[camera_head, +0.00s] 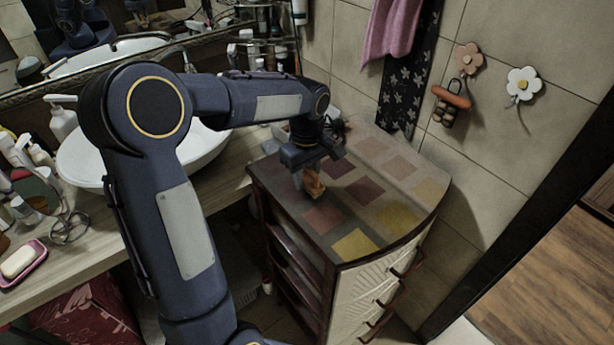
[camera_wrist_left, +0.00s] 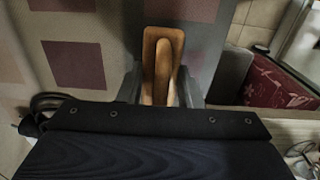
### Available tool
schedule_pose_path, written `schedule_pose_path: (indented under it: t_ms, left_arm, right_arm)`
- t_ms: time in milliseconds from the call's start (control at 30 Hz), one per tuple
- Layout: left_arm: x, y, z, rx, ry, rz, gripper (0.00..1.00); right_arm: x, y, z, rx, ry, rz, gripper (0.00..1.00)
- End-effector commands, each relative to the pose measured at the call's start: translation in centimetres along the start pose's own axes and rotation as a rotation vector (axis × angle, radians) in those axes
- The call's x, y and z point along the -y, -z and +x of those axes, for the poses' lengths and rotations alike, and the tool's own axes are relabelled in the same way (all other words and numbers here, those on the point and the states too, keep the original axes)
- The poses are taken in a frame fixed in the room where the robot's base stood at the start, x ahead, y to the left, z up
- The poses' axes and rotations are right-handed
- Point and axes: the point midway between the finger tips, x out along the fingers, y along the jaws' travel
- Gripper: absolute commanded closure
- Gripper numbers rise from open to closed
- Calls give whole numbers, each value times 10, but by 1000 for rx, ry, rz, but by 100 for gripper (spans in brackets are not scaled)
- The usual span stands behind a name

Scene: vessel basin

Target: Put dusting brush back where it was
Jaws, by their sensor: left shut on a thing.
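The dusting brush (camera_head: 313,182) shows as a brown wooden piece below my left gripper (camera_head: 306,172) in the head view. It is over the patterned top of the drawer cabinet (camera_head: 390,205). In the left wrist view the brush's wooden body (camera_wrist_left: 150,48) stands between the two grey fingers of my left gripper (camera_wrist_left: 160,88), which are shut on it. The cabinet top (camera_wrist_left: 28,75) shows beneath. I cannot tell whether the brush touches the top. Its bristles are not clear in either view. My right gripper is not in view.
The counter with the white basin (camera_head: 80,160), bottles and a soap dish (camera_head: 22,261) lies left of the cabinet. A tiled wall with a pink towel (camera_head: 390,28) and flower hooks (camera_head: 523,83) stands behind. Most of the cabinet top is bare.

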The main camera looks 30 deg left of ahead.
Motion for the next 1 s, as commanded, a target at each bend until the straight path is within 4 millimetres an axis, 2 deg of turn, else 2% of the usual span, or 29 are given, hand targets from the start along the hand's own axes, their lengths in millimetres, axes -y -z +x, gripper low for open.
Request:
schedule_pose_path:
  t_ms: [100, 467, 500, 633, 900, 1000]
  left_arm:
    - [0, 0, 9, 0, -1, 0, 89]
    - [0, 0, 14, -1, -1, 0, 89]
    - [0, 0, 13, -1, -1, 0, 66]
    - [0, 0, 12, 0, -1, -1, 49]
    - [0, 0, 12, 0, -1, -1, 46]
    - [0, 0, 6, -1, -2, -1, 46]
  right_arm:
    - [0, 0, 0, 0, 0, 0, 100]
    - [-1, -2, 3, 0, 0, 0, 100]
    - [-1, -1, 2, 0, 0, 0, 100]
    - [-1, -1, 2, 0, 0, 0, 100]
    - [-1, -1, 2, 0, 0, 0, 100]
    - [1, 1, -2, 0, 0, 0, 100]
